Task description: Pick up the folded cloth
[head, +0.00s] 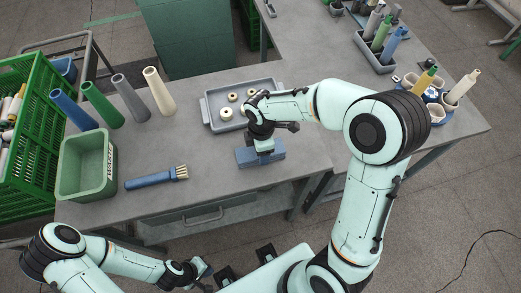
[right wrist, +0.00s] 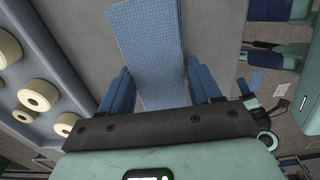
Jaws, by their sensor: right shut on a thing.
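The folded cloth (head: 274,154) is a blue, finely checked pad near the front edge of the grey table, in front of the metal tray. My right gripper (head: 264,153) points down over its middle and hides part of it. In the right wrist view the cloth (right wrist: 150,45) runs between the two blue fingers of the right gripper (right wrist: 160,88), which are shut on it. Whether the cloth touches the table is unclear. My left gripper (head: 204,270) is low at the front, off the table and away from the cloth; its opening is too small to read.
The grey tray (head: 210,117) with cream rings lies just behind the cloth. A blue brush (head: 150,181), a green waste bin (head: 85,165) and several upright cones (head: 130,98) stand to the left. Bare tabletop lies between brush and cloth.

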